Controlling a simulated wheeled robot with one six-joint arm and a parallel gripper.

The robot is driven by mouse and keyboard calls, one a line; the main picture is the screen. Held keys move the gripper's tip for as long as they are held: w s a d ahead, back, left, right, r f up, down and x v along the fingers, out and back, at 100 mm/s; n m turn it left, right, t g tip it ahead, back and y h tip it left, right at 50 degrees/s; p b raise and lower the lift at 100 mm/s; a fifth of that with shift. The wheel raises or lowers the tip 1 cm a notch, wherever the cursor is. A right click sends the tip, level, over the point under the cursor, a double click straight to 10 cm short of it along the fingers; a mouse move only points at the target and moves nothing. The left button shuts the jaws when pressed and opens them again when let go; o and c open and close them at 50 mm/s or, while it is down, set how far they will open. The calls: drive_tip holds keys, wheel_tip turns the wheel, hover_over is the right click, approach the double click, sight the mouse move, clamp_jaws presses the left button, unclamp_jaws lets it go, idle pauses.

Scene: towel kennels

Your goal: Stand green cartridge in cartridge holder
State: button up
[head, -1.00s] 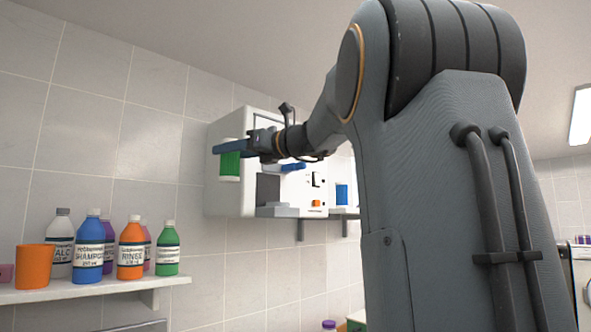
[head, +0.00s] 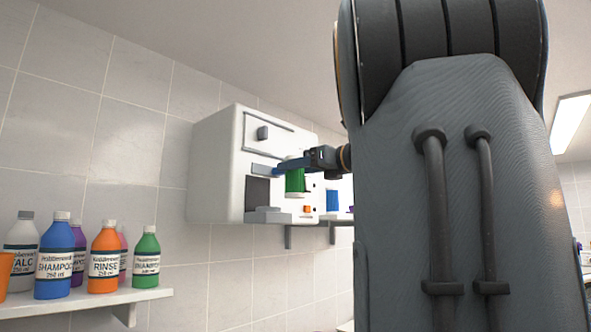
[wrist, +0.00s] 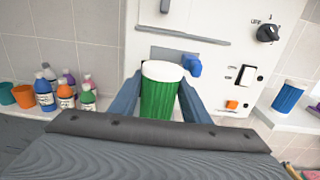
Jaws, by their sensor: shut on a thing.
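The green cartridge (head: 295,181) has a ribbed green body and a white end, which faces up in the wrist view (wrist: 158,95). My gripper (head: 288,167) is shut on it, with a blue finger on each side in the wrist view (wrist: 157,88). The cartridge is held roughly upright in the air, in front of the white machine (head: 218,150). I cannot make out the cartridge holder for certain in either view. A blue cylinder with a white top (wrist: 289,96) stands on the shelf right of the machine.
The machine's front has a blue spout (wrist: 193,64), an orange button (wrist: 232,105), a switch and a knob (wrist: 267,33). The small shelf (wrist: 283,121) on its right has some bare surface. Several bottles (head: 106,257) stand on a shelf at the left.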

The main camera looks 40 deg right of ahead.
sight(289, 181)
drive_tip(key=shift+w+a+f+b, duration=0.2)
drive_tip(key=shift+w+a+b, duration=0.1)
drive_tip(key=shift+w, duration=1.45)
drive_tip(key=shift+w+a+f+b, duration=0.2)
drive_tip(key=shift+w+f+b, duration=0.05)
drive_tip(key=shift+w, duration=1.45)
drive_tip(key=shift+w+a+f+b, duration=0.2)
drive_tip(key=shift+w+a+b, duration=0.1)
drive_tip(key=shift+w, duration=1.45)
drive_tip(key=shift+f+b, duration=0.6)
drive_tip(key=shift+f, duration=0.3)
drive_tip(key=o, duration=1.2)
drive_tip(key=shift+s, duration=0.1)
drive_tip(key=shift+s+d+b, duration=0.25)
drive_tip(key=shift+s+b, duration=0.1)
drive_tip(key=shift+s, duration=0.95)
drive_tip(key=shift+s+d+b, duration=0.2)
drive_tip(key=shift+s+b, duration=0.15)
drive_tip(key=shift+s, duration=0.9)
drive_tip(key=shift+s+d+b, duration=0.25)
drive_tip(key=shift+s+b, duration=0.1)
drive_tip(key=shift+s, duration=0.95)
